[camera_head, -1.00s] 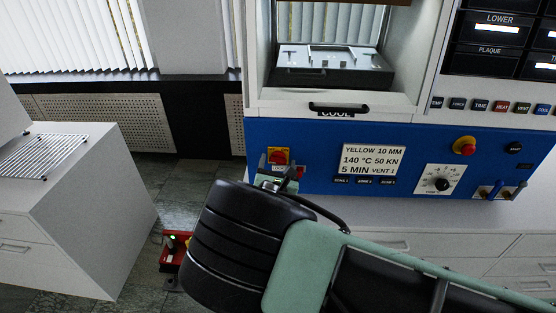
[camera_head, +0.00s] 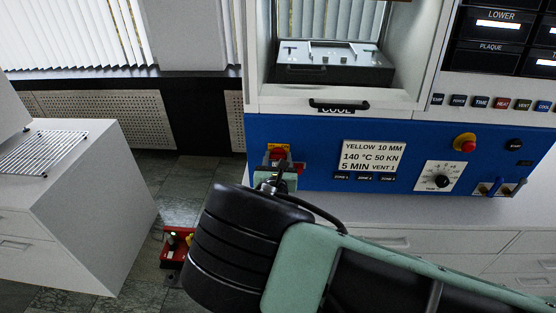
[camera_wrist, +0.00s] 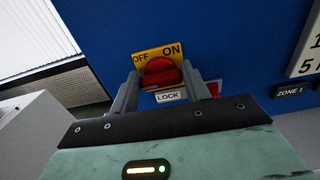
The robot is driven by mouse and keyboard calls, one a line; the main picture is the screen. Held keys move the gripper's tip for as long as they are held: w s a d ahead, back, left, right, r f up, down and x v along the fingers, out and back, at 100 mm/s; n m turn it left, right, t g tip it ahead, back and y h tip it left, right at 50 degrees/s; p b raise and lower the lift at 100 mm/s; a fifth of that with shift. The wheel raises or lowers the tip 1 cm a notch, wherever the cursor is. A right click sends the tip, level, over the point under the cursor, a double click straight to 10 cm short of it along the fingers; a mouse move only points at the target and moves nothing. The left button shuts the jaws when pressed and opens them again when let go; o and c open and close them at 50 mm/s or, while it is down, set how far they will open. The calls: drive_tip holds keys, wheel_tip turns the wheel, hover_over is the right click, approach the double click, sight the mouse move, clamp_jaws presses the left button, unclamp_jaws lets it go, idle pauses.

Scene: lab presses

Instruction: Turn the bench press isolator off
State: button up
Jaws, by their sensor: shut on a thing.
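The bench press isolator is a red rotary knob (camera_wrist: 160,73) on a yellow plate marked OFF at left and ON at right, with a LOCK label below. In the head view the isolator (camera_head: 278,153) is at the left end of the blue panel. My gripper (camera_wrist: 160,84) is shut on the red knob, one finger on its left side and one on its right. In the head view my gripper (camera_head: 277,172) is partly hidden by my wrist. Which mark the knob points at I cannot tell.
The blue press panel (camera_head: 225,130) also carries a printed settings card (camera_head: 372,157), a red push button (camera_head: 466,143) on yellow and a black dial (camera_head: 442,181). A white cabinet (camera_head: 90,205) stands at left. A red device (camera_head: 177,245) lies on the floor.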

idle(0.3)
drive_tip(key=o, duration=1)
drive_tip(key=shift+s, duration=0.15)
drive_tip(key=s+b, duration=0.1)
drive_tip(key=s, duration=0.4)
drive_tip(key=s+b, duration=0.2)
drive_tip(key=s, duration=0.4)
drive_tip(key=s+b, duration=0.1)
drive_tip(key=s, duration=0.5)
drive_tip(key=shift+s+a, duration=0.1)
drive_tip(key=shift+a, duration=0.2)
